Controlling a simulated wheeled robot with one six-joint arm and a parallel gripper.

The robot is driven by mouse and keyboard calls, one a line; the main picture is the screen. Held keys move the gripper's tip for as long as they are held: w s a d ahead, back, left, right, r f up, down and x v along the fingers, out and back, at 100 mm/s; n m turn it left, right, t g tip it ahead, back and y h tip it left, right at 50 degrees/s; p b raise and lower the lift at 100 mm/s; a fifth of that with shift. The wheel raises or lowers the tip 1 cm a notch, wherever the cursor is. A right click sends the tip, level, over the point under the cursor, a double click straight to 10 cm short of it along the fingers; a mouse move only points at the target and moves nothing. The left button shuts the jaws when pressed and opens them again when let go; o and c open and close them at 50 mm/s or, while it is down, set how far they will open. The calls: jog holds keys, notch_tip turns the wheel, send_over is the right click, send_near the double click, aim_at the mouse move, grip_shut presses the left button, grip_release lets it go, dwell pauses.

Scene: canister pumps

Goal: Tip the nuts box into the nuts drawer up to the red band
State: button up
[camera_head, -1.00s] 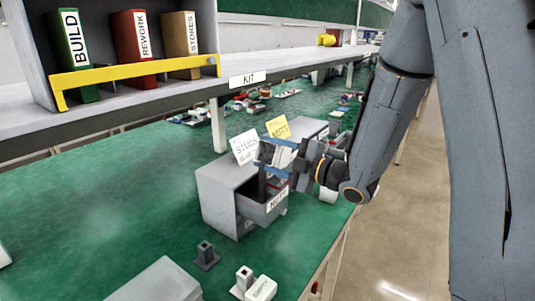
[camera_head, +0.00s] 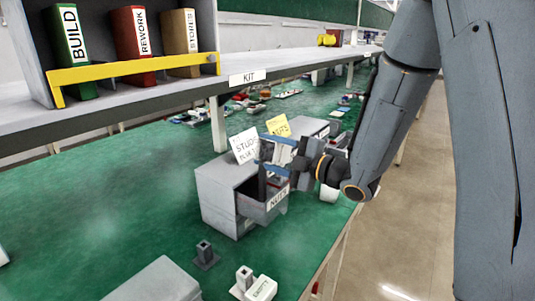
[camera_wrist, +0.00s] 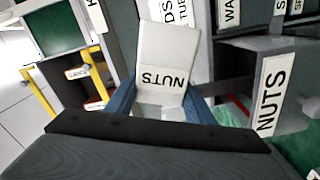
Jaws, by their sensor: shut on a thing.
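The nuts box (camera_wrist: 166,55) is a pale open box with a NUTS label, upside down in the wrist view. My gripper (camera_head: 272,155) is shut on it, with a blue finger on each side. In the head view the gripper hangs over the pulled-out nuts drawer (camera_head: 273,203) of a grey cabinet, and the box is mostly hidden by the fingers. The nuts drawer's label (camera_wrist: 271,92) also shows at the right of the wrist view. The drawer's fill level and red band cannot be made out clearly, nor any nuts falling.
The grey cabinet (camera_head: 217,200) carries a white STUDS card (camera_head: 245,146) and a yellow NUTS card (camera_head: 278,126). A grey post (camera_head: 205,254) and small white block (camera_head: 262,289) stand in front. A shelf (camera_head: 130,97) overhangs behind.

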jog(key=shift+s+a+r+n+b, duration=0.15)
jog(key=shift+r+n+b, duration=0.05)
jog(key=shift+n+b, duration=0.95)
dwell(4.4)
jog(key=shift+m, duration=0.25)
jog(key=m, duration=0.3)
jog(key=m+b, duration=0.1)
jog(key=m, duration=0.1)
jog(key=shift+w+d, duration=0.35)
jog(key=shift+w, duration=0.05)
notch_tip(320, 180, up, 3)
jog(key=m+p, duration=0.2)
jog(key=p, duration=0.1)
jog(key=m+p, duration=0.3)
jog(key=shift+w+d+f, duration=0.1)
jog(key=shift+d, duration=0.05)
jog(key=m+p, duration=0.2)
jog(key=r+m+p, duration=0.1)
jog(key=m+p, duration=0.1)
jog(key=p, duration=0.1)
jog(key=shift+r, duration=0.15)
jog(key=shift+m+p, duration=0.4)
jog(key=shift+m, duration=0.4)
